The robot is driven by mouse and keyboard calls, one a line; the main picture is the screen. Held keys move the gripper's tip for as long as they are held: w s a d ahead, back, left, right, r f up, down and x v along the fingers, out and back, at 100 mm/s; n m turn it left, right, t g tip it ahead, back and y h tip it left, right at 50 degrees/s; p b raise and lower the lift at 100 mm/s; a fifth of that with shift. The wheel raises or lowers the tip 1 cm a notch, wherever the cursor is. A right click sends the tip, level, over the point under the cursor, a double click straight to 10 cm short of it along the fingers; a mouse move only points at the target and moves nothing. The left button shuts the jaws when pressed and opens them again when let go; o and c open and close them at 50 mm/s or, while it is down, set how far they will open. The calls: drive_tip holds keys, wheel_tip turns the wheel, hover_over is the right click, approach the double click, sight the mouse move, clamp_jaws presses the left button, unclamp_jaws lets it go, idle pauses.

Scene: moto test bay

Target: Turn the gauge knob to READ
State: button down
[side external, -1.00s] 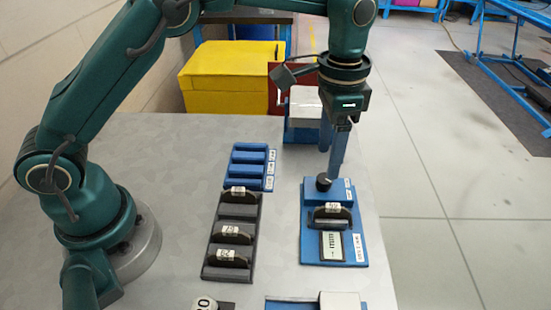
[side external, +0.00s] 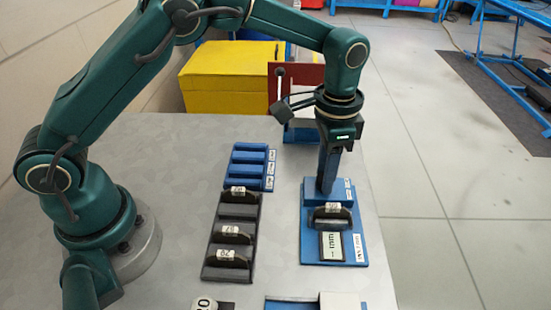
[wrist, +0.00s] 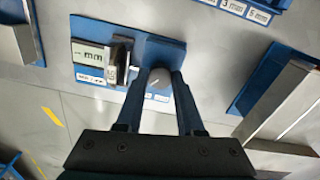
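The gauge is a blue plate (side external: 309,236) with a small screen (side external: 331,246) and a dark upright piece (side external: 331,214) in its holder. In the wrist view the screen (wrist: 89,56) shows dashes and "mm". The round knob (wrist: 158,79) stands on the blue block at the plate's end, with a pale line on its top. My gripper (wrist: 160,75) points down at the knob with one finger on either side. A narrow gap shows at the right finger; contact on the left is unclear. In the side view my gripper (side external: 327,188) hides the knob.
Left of the gauge are a dark rack (side external: 209,250) with several dark pieces and an empty blue rack (side external: 234,166). A blue tray (side external: 290,301) with a pale block lies at the front. A yellow bin (side external: 225,85) stands behind the table.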

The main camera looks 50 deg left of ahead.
drive_tip(key=shift+n, duration=0.4)
drive_tip(key=n, duration=0.2)
drive_tip(key=shift+r+n, duration=0.1)
drive_tip(key=shift+n, duration=0.3)
drive_tip(key=n, duration=0.4)
drive_tip(key=shift+n, duration=0.3)
drive_tip(key=n, duration=0.4)
drive_tip(key=shift+n, duration=1.8)
drive_tip(key=c, duration=0.5)
unclamp_jaws()
